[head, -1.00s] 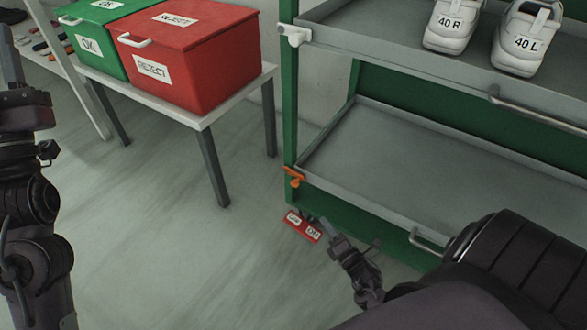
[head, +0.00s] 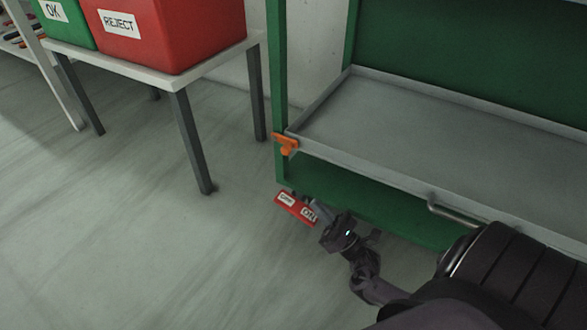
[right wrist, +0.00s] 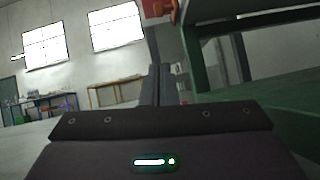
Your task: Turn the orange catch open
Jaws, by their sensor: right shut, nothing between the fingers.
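The orange catch (head: 286,144) sits on the front left corner of the lower grey shelf (head: 400,125), beside the green post (head: 279,80). My right gripper (head: 316,207) is below and slightly right of the catch, apart from it, pointing up and left. In the right wrist view its fingers (right wrist: 158,84) are together, with nothing between them. An orange part at that view's top edge (right wrist: 176,12) looks like the catch, cut off by the frame. My left gripper is out of view.
A red plate with white labels (head: 293,207) is close by my right fingers. A grey handle (head: 452,215) juts from the shelf front. A white table (head: 215,62) at left carries the red REJECT bin (head: 170,30) and a green bin (head: 68,28). Floor between is clear.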

